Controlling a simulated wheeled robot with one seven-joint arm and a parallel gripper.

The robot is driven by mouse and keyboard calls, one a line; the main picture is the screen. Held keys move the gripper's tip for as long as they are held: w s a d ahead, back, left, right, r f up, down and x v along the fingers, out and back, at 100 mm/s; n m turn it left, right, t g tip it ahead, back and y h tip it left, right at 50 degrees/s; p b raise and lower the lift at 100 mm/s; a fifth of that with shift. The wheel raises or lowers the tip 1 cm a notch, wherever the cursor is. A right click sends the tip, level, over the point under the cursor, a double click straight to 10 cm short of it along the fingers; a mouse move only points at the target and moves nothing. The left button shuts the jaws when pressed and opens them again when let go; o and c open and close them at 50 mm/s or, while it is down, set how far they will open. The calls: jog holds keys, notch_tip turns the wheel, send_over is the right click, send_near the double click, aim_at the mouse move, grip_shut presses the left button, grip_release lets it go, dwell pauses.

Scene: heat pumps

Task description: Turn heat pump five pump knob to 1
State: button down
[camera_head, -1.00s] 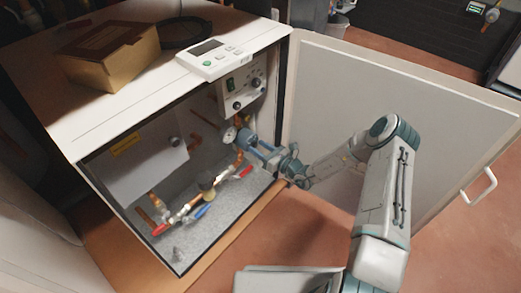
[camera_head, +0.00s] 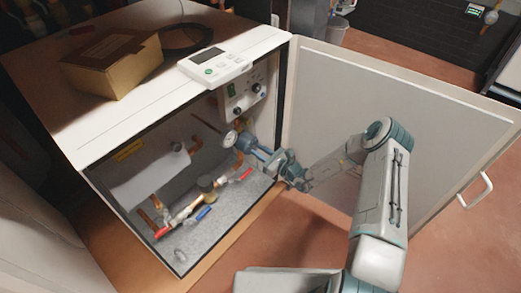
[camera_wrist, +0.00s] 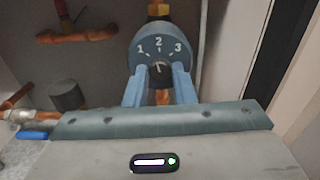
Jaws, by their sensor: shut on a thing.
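The blue pump (camera_head: 246,142) sits inside the open heat pump cabinet, at its right side. In the wrist view its round face (camera_wrist: 160,48) carries the marks 1, 2 and 3 across the top, with 1 at left. The small dark pump knob (camera_wrist: 158,71) is at the middle of this face, with a light mark near its top that points about towards 2. My gripper (camera_wrist: 159,76) has one finger on each side of the knob and is shut on it. In the head view my gripper (camera_head: 268,157) reaches the pump from the right.
The cabinet door (camera_head: 385,120) stands open behind my arm. Red-handled and blue-handled valves (camera_head: 204,213) lie low inside the cabinet. A control panel (camera_head: 243,92) is above the pump. A cardboard box (camera_head: 110,65) and a white controller (camera_head: 213,67) rest on top.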

jog(key=n+p, duration=0.3)
jog(key=n, duration=0.3)
dwell(0.7)
jog(key=c, duration=1.2)
grip_release()
jog(key=p+v, duration=0.3)
jog(key=v, duration=1.1)
jog(key=shift+a, duration=0.1)
